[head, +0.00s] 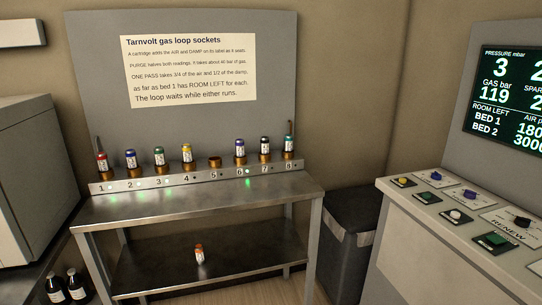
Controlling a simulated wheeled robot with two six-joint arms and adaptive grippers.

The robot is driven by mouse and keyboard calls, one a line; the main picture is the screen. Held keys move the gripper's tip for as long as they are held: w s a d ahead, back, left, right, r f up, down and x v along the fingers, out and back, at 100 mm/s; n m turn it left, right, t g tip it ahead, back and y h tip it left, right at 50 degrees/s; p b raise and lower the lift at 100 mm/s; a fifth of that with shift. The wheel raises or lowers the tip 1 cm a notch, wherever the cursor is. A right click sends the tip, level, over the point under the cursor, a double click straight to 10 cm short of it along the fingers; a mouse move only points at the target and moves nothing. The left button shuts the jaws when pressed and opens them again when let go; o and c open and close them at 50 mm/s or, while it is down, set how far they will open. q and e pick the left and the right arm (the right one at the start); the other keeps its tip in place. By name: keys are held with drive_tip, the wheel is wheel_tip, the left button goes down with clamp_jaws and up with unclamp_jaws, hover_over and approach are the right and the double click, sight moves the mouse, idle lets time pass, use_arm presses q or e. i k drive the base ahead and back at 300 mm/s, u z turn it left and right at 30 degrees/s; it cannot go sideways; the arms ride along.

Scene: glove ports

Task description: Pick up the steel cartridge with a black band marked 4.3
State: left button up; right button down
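A cartridge with a black top or band (264,145) stands upright in socket 7 of the socket rail. Its label is too small to read, so I cannot tell whether it says 4.3. Other banded cartridges stand in the same rail: red (102,161) in socket 1, blue (131,158) in 2, green (159,156) in 3, yellow (187,153) in 4, violet-blue (240,148) in 6 and teal (289,144) in 8. Socket 5 (215,162) is empty. Neither of my grippers shows in the head view.
An orange-banded cartridge (199,254) stands on the lower shelf (235,260). The bench top (200,201) before the rail is clear. A button console (450,225) and screen (507,95) are at right, a dark bin (350,235) between. Dark bottles (77,286) stand lower left.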

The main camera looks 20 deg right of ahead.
sight(264, 141)
drive_tip(key=z, duration=0.6)
drive_tip(key=i, duration=0.6)
drive_tip(key=z, duration=0.4)
